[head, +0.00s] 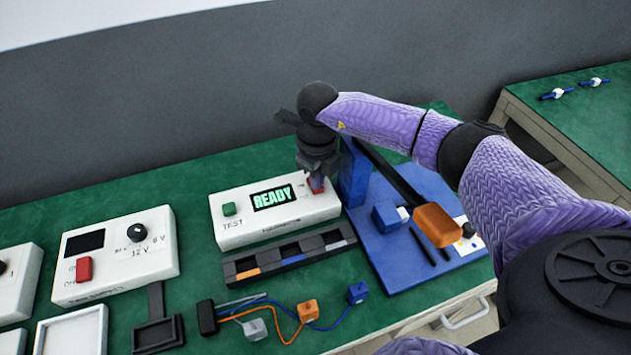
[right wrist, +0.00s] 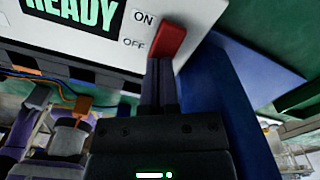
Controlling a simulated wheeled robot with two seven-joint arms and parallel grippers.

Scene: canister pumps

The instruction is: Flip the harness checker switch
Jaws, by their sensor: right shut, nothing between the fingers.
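The harness checker (head: 277,212) is a white box at mid-table in the head view, with a green button above "TEST" and a lit display (head: 273,197) reading "READY". Its red switch (head: 316,184) is at the right end, partly covered by my gripper. In the right wrist view the red switch (right wrist: 170,40) is beside the "ON" and "OFF" labels. My right gripper (right wrist: 162,65) is shut and empty, pointing at the switch, its tips at or very near the switch's lower end; I cannot tell whether they touch. My left gripper is not in view.
A blue fixture (head: 390,250) with an orange-handled lever (head: 437,225) stands right of the checker. A dark slotted rack (head: 290,255) and a wire harness (head: 255,312) with coloured connectors lie in front. A white power supply (head: 115,256) with its own red switch is left.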

